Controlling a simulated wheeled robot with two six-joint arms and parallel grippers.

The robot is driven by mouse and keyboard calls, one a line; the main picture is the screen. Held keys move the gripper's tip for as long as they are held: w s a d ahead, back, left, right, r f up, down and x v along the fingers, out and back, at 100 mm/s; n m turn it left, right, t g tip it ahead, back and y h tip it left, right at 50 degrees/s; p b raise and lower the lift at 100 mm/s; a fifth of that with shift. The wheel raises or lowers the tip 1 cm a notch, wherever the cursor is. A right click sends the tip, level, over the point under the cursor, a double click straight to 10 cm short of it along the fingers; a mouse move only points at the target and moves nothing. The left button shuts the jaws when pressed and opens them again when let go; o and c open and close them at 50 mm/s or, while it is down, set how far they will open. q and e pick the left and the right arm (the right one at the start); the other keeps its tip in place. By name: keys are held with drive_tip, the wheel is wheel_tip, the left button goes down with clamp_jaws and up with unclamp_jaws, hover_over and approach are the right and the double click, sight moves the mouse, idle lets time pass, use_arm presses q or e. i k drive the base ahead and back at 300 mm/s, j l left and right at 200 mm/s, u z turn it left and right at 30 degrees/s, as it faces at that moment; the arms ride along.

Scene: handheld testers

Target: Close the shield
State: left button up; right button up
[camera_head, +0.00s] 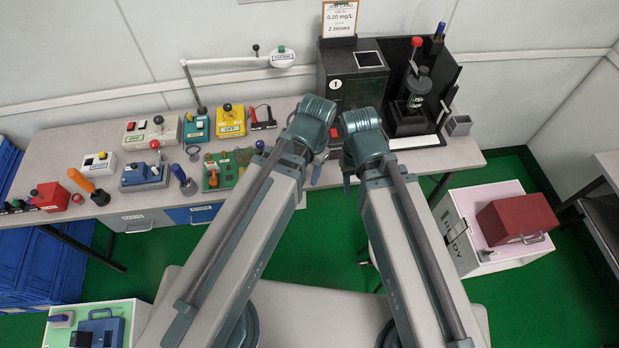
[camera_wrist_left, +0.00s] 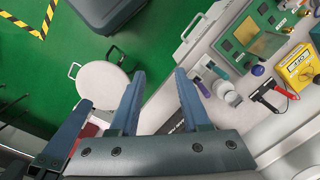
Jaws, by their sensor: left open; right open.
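A black test station (camera_head: 352,85) stands at the back of the bench in the head view, with a numbered round label and a dark square screen. At its right, an open black bay holds a dark upright press (camera_head: 416,90) with a red knob. A dark panel (camera_head: 440,72) stands behind and beside the press; I cannot tell for sure whether it is the shield. My right gripper (camera_head: 348,178) is in front of the station, apart from the panel, small and partly hidden by its arm. My left gripper (camera_wrist_left: 160,73) is open and empty in the left wrist view.
Several handheld testers, including a yellow one (camera_head: 230,121) and a green one (camera_head: 226,168), cover the bench's left part. A lamp arm (camera_head: 225,62) reaches over them. A small grey cup (camera_head: 459,125) stands right of the bay. A red box (camera_head: 516,220) sits on a white cabinet at right.

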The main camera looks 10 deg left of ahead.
sight(242, 156)
drive_tip(key=i+j, duration=0.1)
drive_tip(key=j, duration=0.3)
drive_tip(key=i+j, duration=0.1)
drive_tip(key=j, duration=0.3)
drive_tip(key=i+j, duration=0.1)
drive_tip(key=j, duration=0.3)
drive_tip(key=i+j, duration=0.1)
drive_tip(key=j, duration=0.25)
drive_tip(key=z, duration=0.05)
